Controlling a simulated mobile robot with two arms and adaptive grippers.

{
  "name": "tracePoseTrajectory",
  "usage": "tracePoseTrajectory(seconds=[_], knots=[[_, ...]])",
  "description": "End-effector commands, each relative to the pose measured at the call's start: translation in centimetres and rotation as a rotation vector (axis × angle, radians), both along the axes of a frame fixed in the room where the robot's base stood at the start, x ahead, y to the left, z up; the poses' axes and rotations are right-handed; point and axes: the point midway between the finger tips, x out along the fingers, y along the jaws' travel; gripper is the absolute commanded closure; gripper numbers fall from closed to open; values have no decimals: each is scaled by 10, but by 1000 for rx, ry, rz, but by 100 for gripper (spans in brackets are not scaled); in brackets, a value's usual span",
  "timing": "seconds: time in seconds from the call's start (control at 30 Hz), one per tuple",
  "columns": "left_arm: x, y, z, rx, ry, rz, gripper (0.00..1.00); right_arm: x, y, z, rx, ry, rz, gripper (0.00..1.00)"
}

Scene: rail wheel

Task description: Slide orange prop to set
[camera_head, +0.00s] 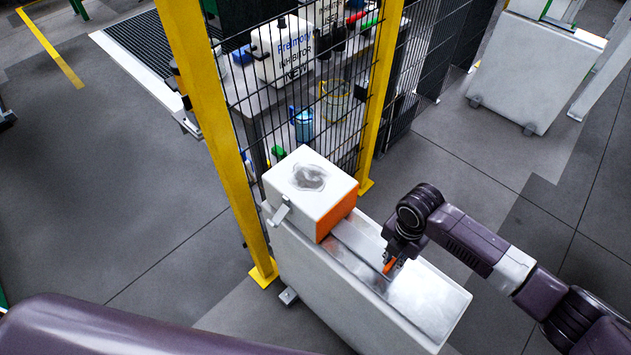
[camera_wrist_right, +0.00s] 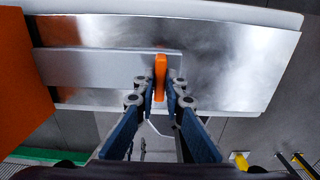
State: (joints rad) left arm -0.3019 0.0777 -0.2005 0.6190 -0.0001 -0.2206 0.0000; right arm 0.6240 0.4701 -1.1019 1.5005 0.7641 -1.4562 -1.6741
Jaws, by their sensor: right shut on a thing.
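The orange prop (camera_head: 389,266) is a small upright orange piece on the metal top of the white cabinet; it also shows in the right wrist view (camera_wrist_right: 160,76). It stands at the end of a grey sliding bar (camera_wrist_right: 100,63). My right gripper (camera_head: 393,264) is shut on the orange prop, with one finger on each side of it in the right wrist view. The bar runs from the prop toward a white box with an orange side (camera_head: 337,215). My left gripper is not in view.
The white cabinet (camera_head: 335,300) has a bare metal strip (camera_head: 428,301) beyond the prop. A yellow-framed mesh fence (camera_head: 385,75) stands behind the box. Behind it, a table holds white canisters (camera_head: 283,50). Open grey floor lies left and right.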

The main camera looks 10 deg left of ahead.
Motion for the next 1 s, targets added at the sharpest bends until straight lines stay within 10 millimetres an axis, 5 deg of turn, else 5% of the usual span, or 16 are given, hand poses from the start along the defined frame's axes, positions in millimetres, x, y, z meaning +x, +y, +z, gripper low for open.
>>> tracePoseTrajectory(seconds=[1.0], knots=[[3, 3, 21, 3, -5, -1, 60, -17, -27, 1, -4, 1, -2, 100]])
